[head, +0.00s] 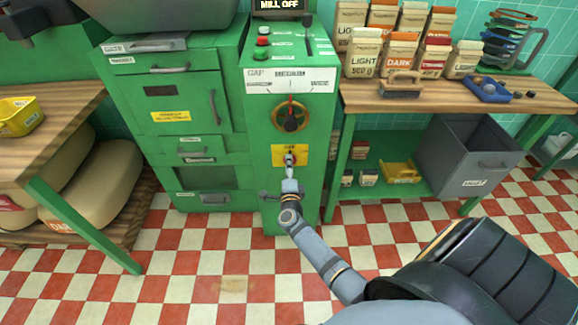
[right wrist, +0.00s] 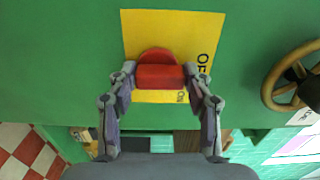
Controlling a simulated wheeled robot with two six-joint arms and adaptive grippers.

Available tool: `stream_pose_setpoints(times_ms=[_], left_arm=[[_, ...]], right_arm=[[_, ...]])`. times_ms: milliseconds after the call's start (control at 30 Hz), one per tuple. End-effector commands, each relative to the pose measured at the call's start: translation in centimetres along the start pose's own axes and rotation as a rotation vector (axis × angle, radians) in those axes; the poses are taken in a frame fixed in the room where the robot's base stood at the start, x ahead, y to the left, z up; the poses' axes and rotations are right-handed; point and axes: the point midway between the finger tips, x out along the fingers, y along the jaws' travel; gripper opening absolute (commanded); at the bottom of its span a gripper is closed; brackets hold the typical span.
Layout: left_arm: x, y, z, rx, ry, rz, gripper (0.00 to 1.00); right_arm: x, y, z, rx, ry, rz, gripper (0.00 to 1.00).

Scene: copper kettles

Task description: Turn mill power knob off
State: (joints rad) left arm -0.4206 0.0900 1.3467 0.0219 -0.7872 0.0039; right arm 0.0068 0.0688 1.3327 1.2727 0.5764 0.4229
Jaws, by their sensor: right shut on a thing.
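The red mill power knob (right wrist: 160,74) sits on a yellow plate (right wrist: 200,35) on the green mill (head: 258,185). In the right wrist view, my right gripper (right wrist: 161,80) has a fingertip on each side of the knob's raised bar and is shut on it. In the head view the same gripper (head: 290,160) covers most of the knob in front of the yellow plate (head: 304,153). The display (head: 279,4) on top of the mill reads "MILL OFF". My left gripper is not in view.
A brass handwheel (head: 276,116) sits just above the plate. Green and red buttons (head: 262,41) are higher up. A wooden table (head: 430,98) with coffee bags and a brush stands right, a grey bin (head: 470,160) below it. The checkered floor in front is clear.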

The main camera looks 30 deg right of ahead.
Motion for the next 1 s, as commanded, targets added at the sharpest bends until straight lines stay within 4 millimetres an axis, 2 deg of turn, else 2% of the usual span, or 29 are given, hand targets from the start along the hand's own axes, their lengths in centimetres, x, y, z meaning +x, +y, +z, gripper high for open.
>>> stream_pose_setpoints(times_ms=[367, 400, 567, 867, 1000], left_arm=[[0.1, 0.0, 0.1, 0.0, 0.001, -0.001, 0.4], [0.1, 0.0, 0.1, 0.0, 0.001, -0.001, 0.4], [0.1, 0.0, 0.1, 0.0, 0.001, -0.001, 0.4], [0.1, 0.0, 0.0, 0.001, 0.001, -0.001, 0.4], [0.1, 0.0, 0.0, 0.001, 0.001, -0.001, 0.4]], right_arm=[[0.0, 0.0, 0.0, -0.008, -0.001, -0.001, 0.19], [0.0, 0.0, 0.0, -0.008, -0.001, -0.001, 0.52], [0.0, 0.0, 0.0, -0.007, 0.0, -0.001, 0.74], [-0.1, 0.0, 0.0, -0.006, 0.0, 0.0, 0.74], [-1.5, 0.1, 0.0, -0.006, -0.001, 0.002, 0.74]])
